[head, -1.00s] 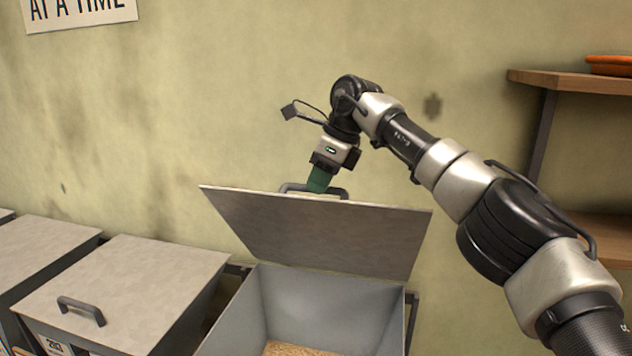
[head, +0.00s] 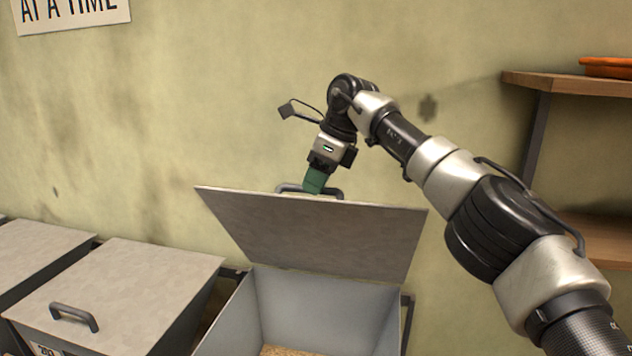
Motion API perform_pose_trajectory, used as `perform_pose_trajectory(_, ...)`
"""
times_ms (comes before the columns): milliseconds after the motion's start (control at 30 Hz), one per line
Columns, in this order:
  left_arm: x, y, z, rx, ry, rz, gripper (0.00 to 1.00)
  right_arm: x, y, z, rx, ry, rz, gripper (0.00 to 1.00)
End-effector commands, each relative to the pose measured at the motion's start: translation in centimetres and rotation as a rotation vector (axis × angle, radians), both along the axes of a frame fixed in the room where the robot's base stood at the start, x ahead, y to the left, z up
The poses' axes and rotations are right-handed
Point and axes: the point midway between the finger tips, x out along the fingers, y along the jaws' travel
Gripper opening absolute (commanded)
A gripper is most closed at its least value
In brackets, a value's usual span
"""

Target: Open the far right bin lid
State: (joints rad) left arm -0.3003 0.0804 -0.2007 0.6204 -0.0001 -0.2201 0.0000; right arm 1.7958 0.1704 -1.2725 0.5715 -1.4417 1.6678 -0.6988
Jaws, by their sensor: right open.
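The far right bin (head: 320,308) is grey and its lid (head: 318,235) is swung up, tilted back toward the wall, with its underside facing me. Grain-like tan material (head: 285,350) shows at the bottom of the bin. The lid's handle (head: 291,187) shows just above the lid's upper edge. My right gripper (head: 314,185) is at this handle, behind the upper edge. It is open; its fingertips are partly hidden by the lid. My left gripper is not in view.
Two more grey bins with shut lids (head: 130,285) stand to the left, the nearer with a dark handle (head: 75,316). A wooden shelf (head: 575,85) with an orange item (head: 608,67) is on the right wall. A sign (head: 72,12) hangs at upper left.

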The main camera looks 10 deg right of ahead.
Motion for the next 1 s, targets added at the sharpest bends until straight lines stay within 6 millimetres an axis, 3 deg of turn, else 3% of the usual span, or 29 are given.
perform_pose_trajectory(233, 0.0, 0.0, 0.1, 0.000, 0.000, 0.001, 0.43, -0.3, -1.7, 4.3, 0.002, 0.001, -0.004, 0.42)
perform_pose_trajectory(500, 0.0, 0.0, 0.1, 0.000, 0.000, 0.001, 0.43, -0.4, -2.4, 5.9, 0.000, 0.002, -0.001, 0.42)
perform_pose_trajectory(833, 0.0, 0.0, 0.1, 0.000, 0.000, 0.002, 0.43, -0.5, -2.6, 6.1, 0.000, 0.003, -0.001, 0.42)
perform_pose_trajectory(1000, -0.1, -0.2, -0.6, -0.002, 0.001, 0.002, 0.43, -0.6, -2.6, 5.9, -0.007, 0.001, -0.023, 0.18)
